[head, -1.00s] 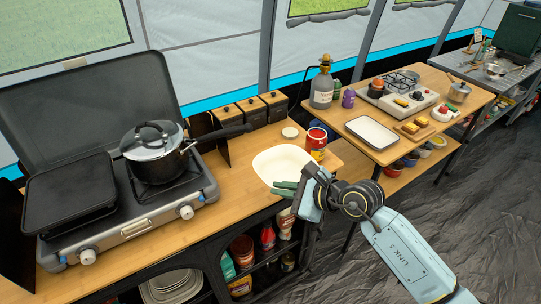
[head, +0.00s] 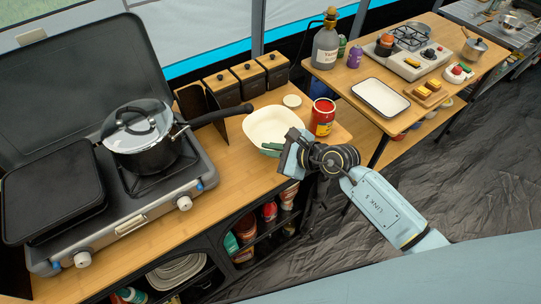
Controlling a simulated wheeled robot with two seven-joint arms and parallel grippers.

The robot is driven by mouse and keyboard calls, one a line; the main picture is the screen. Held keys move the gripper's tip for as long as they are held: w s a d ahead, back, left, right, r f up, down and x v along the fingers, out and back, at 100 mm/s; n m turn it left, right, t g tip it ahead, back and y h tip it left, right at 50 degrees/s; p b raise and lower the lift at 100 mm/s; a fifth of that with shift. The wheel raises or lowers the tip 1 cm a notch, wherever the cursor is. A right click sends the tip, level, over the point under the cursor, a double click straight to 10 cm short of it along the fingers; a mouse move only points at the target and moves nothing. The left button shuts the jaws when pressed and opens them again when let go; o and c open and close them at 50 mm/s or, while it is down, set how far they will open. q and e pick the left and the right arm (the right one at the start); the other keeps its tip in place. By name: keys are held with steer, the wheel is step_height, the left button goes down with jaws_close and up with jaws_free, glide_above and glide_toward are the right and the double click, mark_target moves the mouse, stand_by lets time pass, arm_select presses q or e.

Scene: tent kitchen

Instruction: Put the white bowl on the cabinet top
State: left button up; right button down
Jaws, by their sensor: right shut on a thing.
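The white bowl (head: 270,124) is on or just above the right end of the wooden cabinet top (head: 225,158); I cannot tell whether it touches the surface. My right gripper (head: 272,149) is shut on the bowl's near rim, with its green fingers at the edge. The bowl looks about level and empty. Its underside is hidden. My left gripper is not in view.
A red can (head: 322,117) stands just right of the bowl, and a small white lid (head: 292,100) lies behind it. Black canisters (head: 248,79) line the back. A stove with a pot (head: 143,137) fills the left. A second table holds a tray (head: 380,98).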

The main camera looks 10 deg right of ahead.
steer(key=shift+f, duration=1.5)
steer(key=shift+b, duration=0.3)
steer(key=shift+f, duration=0.2)
steer(key=c, duration=1.6)
jaws_free()
steer(key=shift+r, duration=0.15)
